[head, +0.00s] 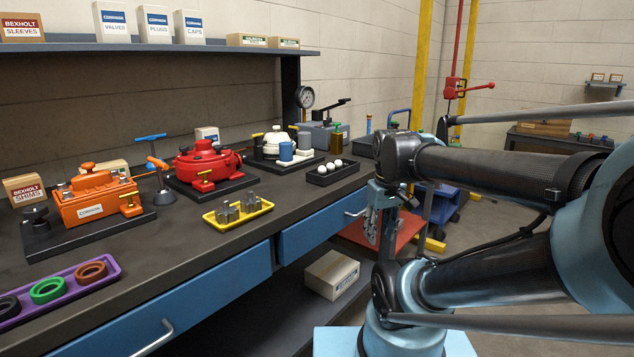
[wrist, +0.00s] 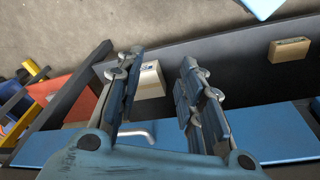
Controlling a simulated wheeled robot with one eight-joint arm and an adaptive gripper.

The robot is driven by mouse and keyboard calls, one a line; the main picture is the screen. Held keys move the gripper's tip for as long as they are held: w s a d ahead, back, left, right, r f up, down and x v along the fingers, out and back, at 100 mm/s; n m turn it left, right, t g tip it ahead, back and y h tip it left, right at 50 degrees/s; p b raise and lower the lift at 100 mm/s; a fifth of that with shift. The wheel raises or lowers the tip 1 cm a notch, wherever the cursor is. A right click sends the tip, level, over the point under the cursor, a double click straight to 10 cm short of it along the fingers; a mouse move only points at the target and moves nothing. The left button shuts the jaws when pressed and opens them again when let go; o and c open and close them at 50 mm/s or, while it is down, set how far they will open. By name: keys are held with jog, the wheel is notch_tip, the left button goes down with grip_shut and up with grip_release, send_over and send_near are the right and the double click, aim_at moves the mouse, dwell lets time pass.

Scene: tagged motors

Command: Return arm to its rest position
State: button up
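My arm reaches in from the right in the head view, folded in front of the workbench. My gripper (head: 378,222) hangs below the forearm, beyond the bench's front edge, partly hidden by my own arm links. In the wrist view my gripper (wrist: 162,68) shows two blue-grey fingers spread apart with nothing between them. Past the gap lie a box (wrist: 150,80), the bench's lower shelf and the floor, all well away from the fingers.
The dark workbench (head: 215,240) holds an orange motor (head: 92,196), a red motor (head: 205,163), a yellow tray (head: 238,214), a purple tray (head: 70,290) and a black tray with white balls (head: 333,172). A carton (head: 332,274) sits on the lower shelf. A blue cart (head: 440,200) stands behind my arm.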

jog(key=s+d+f+m, duration=0.2)
jog(key=s+f+m, duration=0.1)
jog(key=f, duration=0.4)
jog(key=shift+s+m, duration=0.4)
jog(key=shift+s, duration=0.2)
jog(key=shift+d, duration=0.1)
jog(key=shift+w+f, duration=0.2)
jog(key=shift+w, duration=0.25)
